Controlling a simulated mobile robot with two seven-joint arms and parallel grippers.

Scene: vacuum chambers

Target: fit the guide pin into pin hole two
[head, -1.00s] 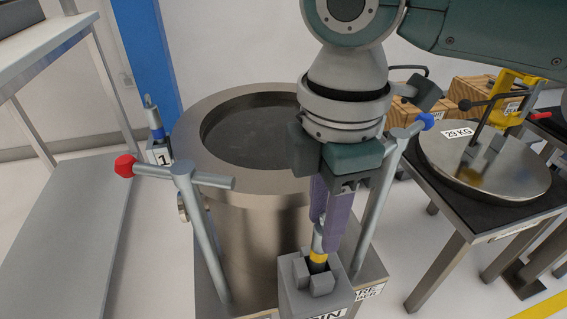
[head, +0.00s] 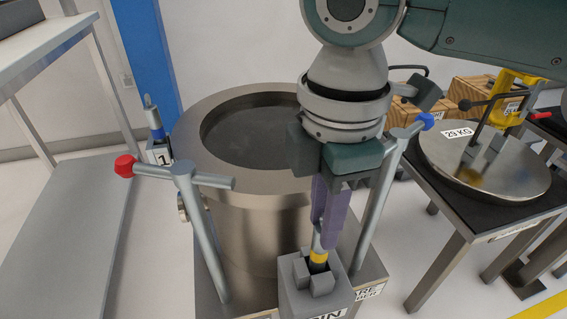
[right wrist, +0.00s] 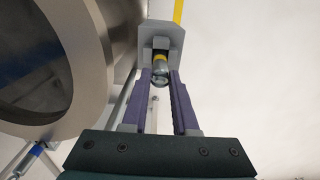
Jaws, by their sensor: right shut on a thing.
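The guide pin (head: 318,257), a grey metal pin with a yellow band, stands upright in a grey block holder (head: 313,294) whose label ends in "PIN", in front of the chamber. My right gripper (head: 323,232) reaches down from above, its purple fingers shut on the pin's top. In the right wrist view the pin's rounded top (right wrist: 160,72) shows between the fingertips. A second pin with a blue band (head: 155,125) stands at the sign "1", left of the chamber. I cannot make out pin hole two. My left gripper is out of view.
The open round chamber (head: 300,190) stands behind the holder. A red-ended T-handle post (head: 185,180) and a blue-ended one (head: 400,135) flank it. A 29 kg steel lid (head: 515,180) lies on the right table. A grey shelf (head: 70,225) stands left.

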